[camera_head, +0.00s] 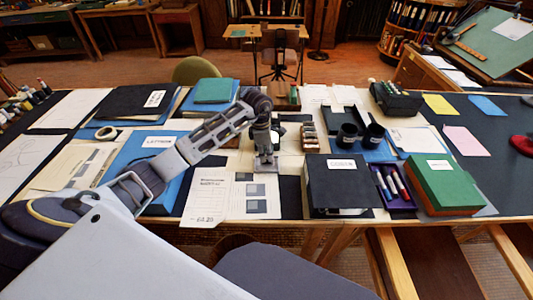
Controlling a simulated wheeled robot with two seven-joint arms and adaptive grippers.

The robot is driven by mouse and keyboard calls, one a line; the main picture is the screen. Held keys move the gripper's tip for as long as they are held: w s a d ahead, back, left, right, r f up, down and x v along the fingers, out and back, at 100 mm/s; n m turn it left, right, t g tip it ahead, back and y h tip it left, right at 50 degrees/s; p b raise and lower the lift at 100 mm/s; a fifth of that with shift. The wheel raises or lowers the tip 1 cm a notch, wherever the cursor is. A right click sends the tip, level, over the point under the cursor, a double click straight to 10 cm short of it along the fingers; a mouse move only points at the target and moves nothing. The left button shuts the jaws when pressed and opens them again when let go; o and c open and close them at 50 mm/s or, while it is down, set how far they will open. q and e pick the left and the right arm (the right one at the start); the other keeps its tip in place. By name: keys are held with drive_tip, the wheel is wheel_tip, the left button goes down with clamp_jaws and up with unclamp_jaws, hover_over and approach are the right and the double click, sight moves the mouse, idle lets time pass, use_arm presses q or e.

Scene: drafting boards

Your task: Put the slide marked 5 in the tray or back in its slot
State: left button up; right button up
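My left gripper (266,160) reaches in from the left and points down over the middle of the table, above pale papers. Its fingers are too small to tell whether they are open or shut, or whether they hold anything. I cannot make out a slide marked 5; the numbers are too small to read. A narrow wooden holder with several small pieces in a row (309,137) stands just right of the gripper. I cannot tell which of these is the tray. My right gripper is out of view.
A black box (340,182) stands front right, beside a purple box of markers (393,187) and a green box (447,185). Two dark cylinders (360,137) stand behind. A price sheet (231,196) lies in front left of the gripper, and blue folders (140,158) lie left.

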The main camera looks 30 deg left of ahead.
use_arm(q)
wheel_tip(320, 180, up, 12)
drive_tip(key=a, duration=0.1)
drive_tip(key=shift+s, duration=0.3)
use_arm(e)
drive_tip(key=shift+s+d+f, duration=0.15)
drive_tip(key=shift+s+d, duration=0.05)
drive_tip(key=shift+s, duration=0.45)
use_arm(q)
drive_tip(key=shift+a+f, duration=0.1)
